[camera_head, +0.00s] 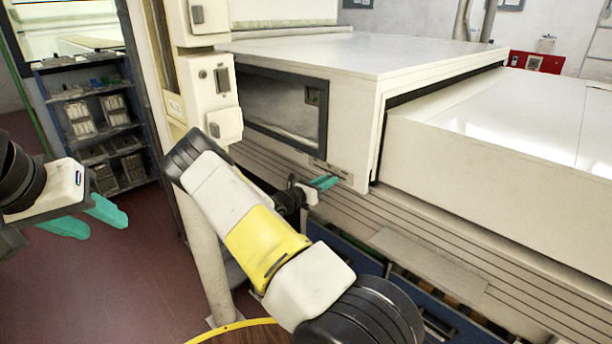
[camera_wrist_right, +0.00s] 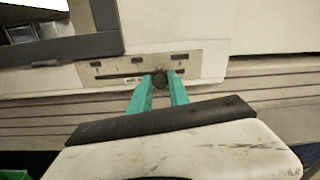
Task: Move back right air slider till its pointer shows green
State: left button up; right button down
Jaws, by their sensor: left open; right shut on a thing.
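The air slider's pale plate (camera_wrist_right: 205,62) is on the tunnel side, below a dark-framed window, with a long dark slot and small dark marks above it. Its round dark knob (camera_wrist_right: 160,77) sits right of the slot's middle. My right gripper (camera_wrist_right: 161,88) is shut on the knob, a teal finger on each side. No green shows on the plate, and I cannot make out the pointer. In the head view the right gripper (camera_head: 325,183) reaches the plate (camera_head: 332,169), which is small and partly covered. My left gripper (camera_head: 97,218) is open and empty at the left, away from the tunnel.
The white tunnel housing (camera_head: 345,50) has a window (camera_head: 282,103) above the slider and a lower cover (camera_head: 500,130) to the right. A ribbed ledge (camera_head: 430,245) runs below. A white post (camera_head: 205,250) stands left of my right arm. A shelf rack (camera_head: 95,120) stands behind.

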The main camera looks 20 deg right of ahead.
jog(key=w, duration=0.1)
jog(key=w+a, duration=0.1)
jog(key=w, duration=0.1)
jog(key=shift+w+a, duration=0.15)
jog(key=shift+a, duration=0.1)
jog(key=c, duration=1.2)
grip_release()
jog(key=shift+c, duration=0.2)
send_near(329, 172)
jog(key=v, duration=0.3)
